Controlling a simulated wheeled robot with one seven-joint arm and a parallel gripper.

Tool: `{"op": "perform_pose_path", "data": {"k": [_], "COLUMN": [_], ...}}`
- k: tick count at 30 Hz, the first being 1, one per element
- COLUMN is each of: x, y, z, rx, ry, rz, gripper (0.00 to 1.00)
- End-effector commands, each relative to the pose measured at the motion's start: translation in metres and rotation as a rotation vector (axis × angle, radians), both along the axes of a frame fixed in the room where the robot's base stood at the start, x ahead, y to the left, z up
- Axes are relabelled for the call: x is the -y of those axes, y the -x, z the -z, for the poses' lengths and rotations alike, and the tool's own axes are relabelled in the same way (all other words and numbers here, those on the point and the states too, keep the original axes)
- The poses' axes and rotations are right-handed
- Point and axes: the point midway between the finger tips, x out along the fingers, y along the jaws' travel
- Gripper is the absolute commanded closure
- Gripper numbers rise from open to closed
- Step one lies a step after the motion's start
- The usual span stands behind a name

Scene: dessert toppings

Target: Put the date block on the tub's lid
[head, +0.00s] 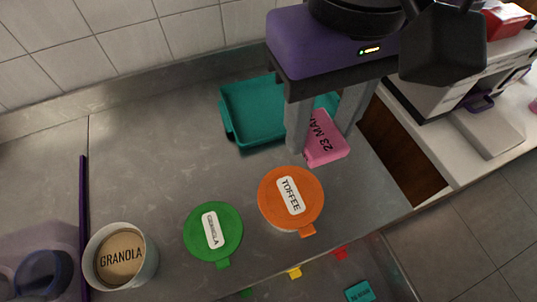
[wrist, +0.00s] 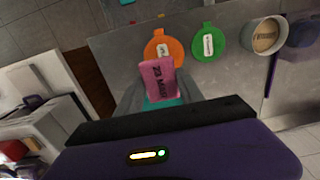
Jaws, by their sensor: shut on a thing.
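The pink date block (head: 326,143), printed "23 MAY", is held between the fingers of my gripper (head: 322,136). It also shows in the wrist view (wrist: 157,80), where my gripper (wrist: 160,90) is shut on it. An orange lid (head: 291,213) labelled "TOFFEE" lies just in front of the block in the head view, with a pale tub edge under it. It shows in the wrist view (wrist: 163,35) beyond the block. The block is apart from both lids.
A teal tray (head: 247,102) stands behind, partly hidden by my gripper. An uncovered tub (head: 152,268) with a "GRANOLA" disc is at the front left. Coloured tabs and a teal block (head: 359,291) lie past the counter's front edge. Grey counter left of the tray is clear.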

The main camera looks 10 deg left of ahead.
Motion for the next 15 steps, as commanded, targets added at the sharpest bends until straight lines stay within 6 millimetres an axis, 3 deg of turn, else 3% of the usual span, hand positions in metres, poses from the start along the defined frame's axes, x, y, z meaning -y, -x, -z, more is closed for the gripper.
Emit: {"op": "perform_pose_path", "data": {"k": [5, 15], "x": [0.0, 0.0], "y": [0.0, 0.001], "z": [0.013, 0.094], "rx": [-0.003, -0.006], "ry": [0.001, -0.001], "rz": [0.0, 0.0], "gripper": [0.95, 0.95]}}
